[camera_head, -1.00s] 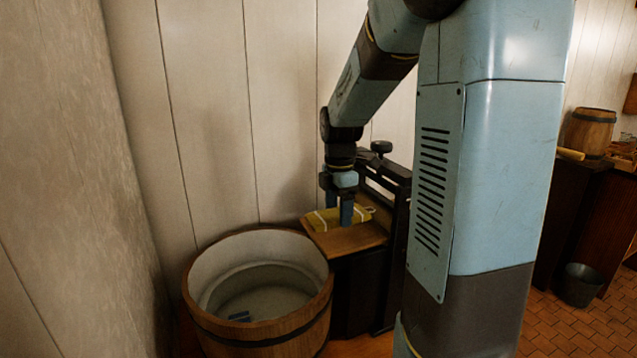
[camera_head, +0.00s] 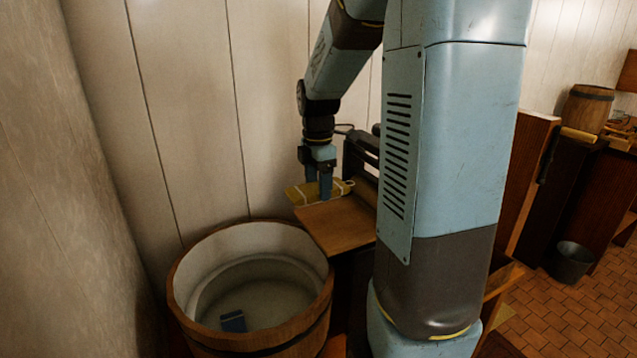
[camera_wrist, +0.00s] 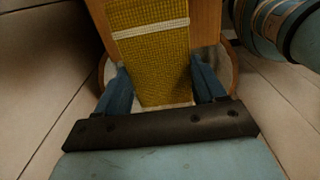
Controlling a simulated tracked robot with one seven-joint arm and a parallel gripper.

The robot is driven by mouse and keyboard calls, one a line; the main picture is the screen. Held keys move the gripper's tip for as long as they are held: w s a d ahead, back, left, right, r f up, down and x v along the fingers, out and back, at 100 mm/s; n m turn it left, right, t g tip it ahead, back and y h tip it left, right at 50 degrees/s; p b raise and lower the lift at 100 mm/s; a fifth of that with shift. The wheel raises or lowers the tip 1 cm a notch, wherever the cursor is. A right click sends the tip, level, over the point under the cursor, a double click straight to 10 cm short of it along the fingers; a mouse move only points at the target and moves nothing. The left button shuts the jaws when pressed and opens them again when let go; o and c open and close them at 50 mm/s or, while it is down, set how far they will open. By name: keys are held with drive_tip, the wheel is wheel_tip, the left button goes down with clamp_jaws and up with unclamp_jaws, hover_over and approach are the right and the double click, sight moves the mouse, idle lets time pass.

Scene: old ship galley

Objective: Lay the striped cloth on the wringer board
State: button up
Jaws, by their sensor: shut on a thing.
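The striped cloth (camera_head: 341,188) is yellow with pale stripes and folded into a flat strip. It is at the back edge of the wooden wringer board (camera_head: 335,226), its left end sticking out past the board. I cannot tell whether it touches the board. My gripper (camera_head: 319,190) points down and is shut on the cloth. In the wrist view, the cloth (camera_wrist: 152,55) runs between the two fingers of my gripper (camera_wrist: 163,88), and the board (camera_wrist: 207,22) shows beyond and beside it.
A wooden tub (camera_head: 178,283) stands in front and left of the board, with a small blue thing (camera_head: 233,321) inside. The dark wringer frame (camera_head: 361,155) rises behind the board, partly hidden by my column. A panelled wall is close behind. A bucket (camera_head: 572,262) stands on the right floor.

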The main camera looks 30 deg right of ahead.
sight(333, 222)
drive_tip(key=shift+s+d+f, duration=0.1)
drive_tip(key=shift+d+f, duration=0.7)
drive_tip(key=shift+f, duration=0.75)
drive_tip(key=shift+w+d+f, duration=0.1)
drive_tip(key=shift+d+f, duration=0.65)
drive_tip(key=shift+f, duration=0.85)
drive_tip(key=shift+s+d+f, duration=0.1)
drive_tip(key=shift+d+f, duration=0.7)
drive_tip(key=shift+f, duration=0.75)
drive_tip(key=o, duration=1.1)
drive_tip(key=shift+o, duration=0.2)
wheel_tip(333, 222, up, 14)
drive_tip(key=shift+f, duration=0.15)
